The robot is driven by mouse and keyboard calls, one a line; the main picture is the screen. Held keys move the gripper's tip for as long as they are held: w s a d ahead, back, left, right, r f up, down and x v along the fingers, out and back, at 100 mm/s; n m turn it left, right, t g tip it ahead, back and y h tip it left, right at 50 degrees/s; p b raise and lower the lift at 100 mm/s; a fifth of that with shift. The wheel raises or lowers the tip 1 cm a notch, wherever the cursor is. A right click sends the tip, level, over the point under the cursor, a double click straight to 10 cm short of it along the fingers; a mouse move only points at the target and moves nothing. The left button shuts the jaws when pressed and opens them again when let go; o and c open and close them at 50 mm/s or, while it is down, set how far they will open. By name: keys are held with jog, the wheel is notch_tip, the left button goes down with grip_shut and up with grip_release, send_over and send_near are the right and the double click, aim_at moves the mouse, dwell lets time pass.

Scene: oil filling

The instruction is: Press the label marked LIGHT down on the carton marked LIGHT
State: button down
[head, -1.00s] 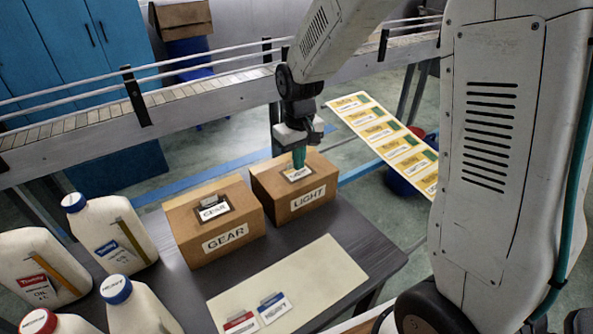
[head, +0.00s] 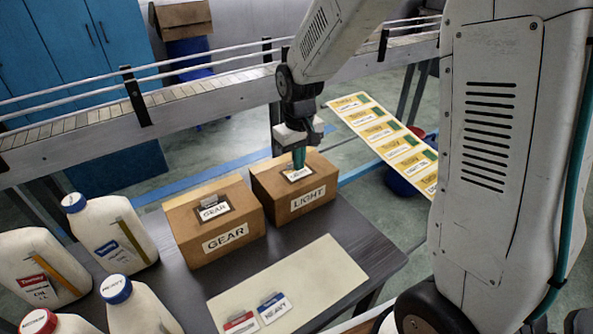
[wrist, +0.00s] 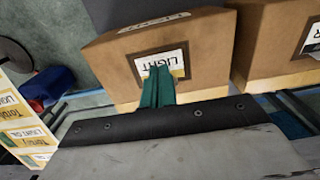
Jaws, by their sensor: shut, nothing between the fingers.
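The carton marked LIGHT (head: 318,205) is a brown box on the dark table, and it also shows in the wrist view (wrist: 105,65). The label marked LIGHT (wrist: 165,63) lies inside a dark frame on the carton's top. My gripper (head: 299,158) points down over this label with its green fingers shut and empty. In the wrist view the fingertips (wrist: 158,72) overlap the label's edge and hide part of it. They look to be at or very near the label; I cannot tell if they touch.
The carton marked GEAR (head: 228,240), with its own label (head: 213,211) on top, stands close by on the left. White bottles (head: 110,232) stand at the table's left. A pale mat (head: 325,272) with two labels lies in front. A yellow label sheet (head: 395,150) is at right.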

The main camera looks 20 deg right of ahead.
aim_at(299, 173)
jog(key=shift+f, duration=0.75)
dwell(0.7)
notch_tip(299, 173, up, 8)
dwell(0.9)
dwell(0.4)
jog(key=s+d+r, duration=0.1)
jog(key=s+r, duration=0.2)
jog(key=s, duration=0.6)
jog(key=s+d+r+m+t, duration=0.1)
jog(key=s+r, duration=0.2)
jog(key=s, duration=0.6)
jog(key=s+d+r+m, duration=0.1)
jog(key=s+r, duration=0.2)
jog(key=s, duration=0.6)
jog(key=shift+s+r, duration=0.2)
jog(key=shift+r, duration=0.15)
